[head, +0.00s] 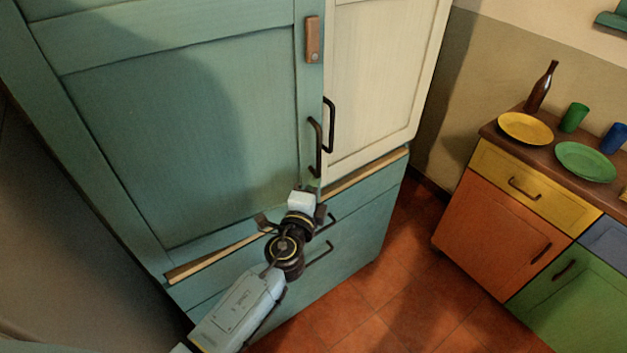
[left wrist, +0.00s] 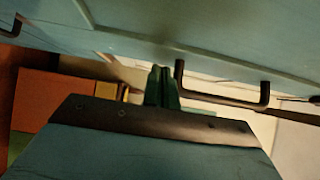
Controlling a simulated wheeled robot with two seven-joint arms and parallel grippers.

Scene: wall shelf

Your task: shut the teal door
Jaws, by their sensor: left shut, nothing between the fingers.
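The teal door (head: 180,130) is the large left door of the tall cabinet. It looks nearly in line with the cream door (head: 375,80) beside it; I cannot tell whether a small gap is left. Its black handle (head: 317,148) is near its right edge. My left gripper (head: 312,186) is by the door's lower right corner, just below the handle. In the left wrist view its green fingers (left wrist: 162,86) are together and empty, close to a teal surface and beside a black handle (left wrist: 225,100). Contact is unclear. My right gripper is not in view.
Teal drawers (head: 350,235) with black handles lie below the doors, under a wooden strip. A wooden catch (head: 313,40) sits high on the teal door's edge. A colourful counter (head: 520,200) with plates, cups and a bottle stands right, beyond open tiled floor (head: 385,285).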

